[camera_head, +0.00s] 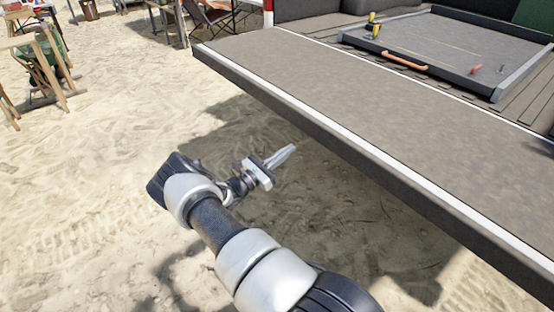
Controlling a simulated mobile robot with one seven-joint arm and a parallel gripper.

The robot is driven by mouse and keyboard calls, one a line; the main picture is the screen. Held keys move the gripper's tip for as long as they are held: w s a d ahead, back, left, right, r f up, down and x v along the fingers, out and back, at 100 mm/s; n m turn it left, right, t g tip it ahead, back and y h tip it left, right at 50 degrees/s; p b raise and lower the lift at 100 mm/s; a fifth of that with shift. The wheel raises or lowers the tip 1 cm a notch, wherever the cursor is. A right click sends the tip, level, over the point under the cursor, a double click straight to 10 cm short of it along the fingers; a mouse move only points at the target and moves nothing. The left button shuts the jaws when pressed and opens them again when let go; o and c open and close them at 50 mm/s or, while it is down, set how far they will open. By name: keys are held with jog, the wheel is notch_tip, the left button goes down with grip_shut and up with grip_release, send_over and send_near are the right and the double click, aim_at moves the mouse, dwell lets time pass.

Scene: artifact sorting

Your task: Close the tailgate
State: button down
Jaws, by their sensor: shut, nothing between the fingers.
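The tailgate (300,75) is lowered and lies flat, level with the truck bed. It is a wide grey-brown panel with a white strip along its dark outer edge, running from upper left to lower right. My gripper (287,153) is shut and empty. It is over the sand, just in front of the tailgate's outer edge, and appears apart from it. I cannot tell its exact height against the panel. The tailgate's right end runs out of the picture.
A tray (415,70) with an orange handle (405,60) lies in the truck bed, with small yellow and red items on it. Wooden furniture (45,60) and a folding chair (210,18) stand at the upper left. Open sand (100,150) lies left of my arm.

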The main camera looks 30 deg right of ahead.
jog(key=shift+w+d+r, duration=0.1)
jog(key=shift+d+r, duration=0.35)
jog(key=shift+r, duration=0.35)
jog(key=shift+s+d+r, duration=0.1)
jog(key=shift+d+r, duration=0.4)
jog(key=shift+r, duration=0.25)
jog(key=shift+w+d+r, duration=0.1)
jog(key=shift+d+r, duration=0.35)
jog(key=shift+r, duration=0.35)
jog(key=shift+r, duration=0.15)
